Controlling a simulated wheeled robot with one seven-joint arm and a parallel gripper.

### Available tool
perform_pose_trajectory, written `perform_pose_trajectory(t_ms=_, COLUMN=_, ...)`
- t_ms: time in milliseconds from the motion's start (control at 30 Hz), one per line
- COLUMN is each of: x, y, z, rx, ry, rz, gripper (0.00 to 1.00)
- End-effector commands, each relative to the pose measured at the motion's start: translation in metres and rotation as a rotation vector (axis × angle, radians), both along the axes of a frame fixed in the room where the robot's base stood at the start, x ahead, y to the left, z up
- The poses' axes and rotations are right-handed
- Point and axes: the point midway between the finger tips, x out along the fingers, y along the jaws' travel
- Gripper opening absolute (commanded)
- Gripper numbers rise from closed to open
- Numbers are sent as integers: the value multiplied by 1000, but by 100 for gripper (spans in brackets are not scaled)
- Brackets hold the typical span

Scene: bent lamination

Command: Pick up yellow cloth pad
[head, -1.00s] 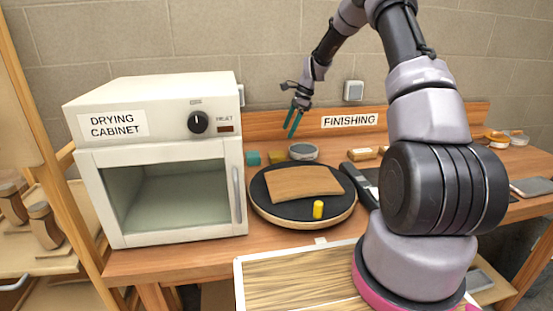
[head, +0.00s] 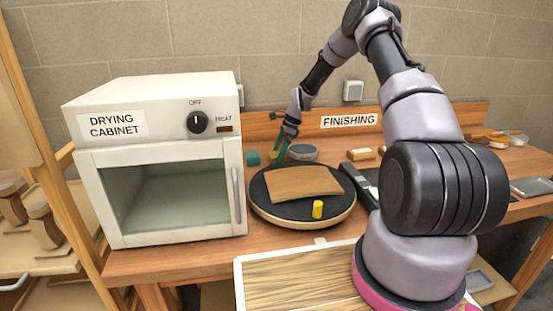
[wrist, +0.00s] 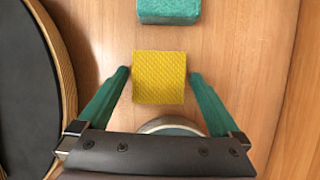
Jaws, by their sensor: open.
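The yellow cloth pad (wrist: 160,78) is a small textured square lying on the wooden bench top. In the wrist view it sits between the green fingertips of my gripper (wrist: 160,78), with a gap on each side. My gripper is open and holds nothing. In the head view my gripper (head: 281,151) reaches down at the back of the bench, and its fingers hide most of the yellow pad (head: 273,156).
A teal block (wrist: 169,11) lies just beyond the pad, and a round grey-topped tin (wrist: 172,125) is close on the other side. A round black turntable (head: 335,207) carries a bent wooden sheet (head: 300,183) and a yellow cylinder (head: 317,209). The drying cabinet (head: 160,240) stands left.

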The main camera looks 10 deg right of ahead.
Motion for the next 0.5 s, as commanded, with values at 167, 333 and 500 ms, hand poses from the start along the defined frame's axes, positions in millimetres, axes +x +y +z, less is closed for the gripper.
perform_pose_trajectory(t_ms=167, x=0, y=0, z=0, rx=0, ry=-1, rz=1, gripper=96)
perform_pose_trajectory(t_ms=333, x=0, y=0, z=1, rx=0, ry=-1, rz=1, gripper=31)
perform_pose_trajectory(t_ms=500, x=0, y=0, z=1, rx=0, ry=-1, rz=1, gripper=31)
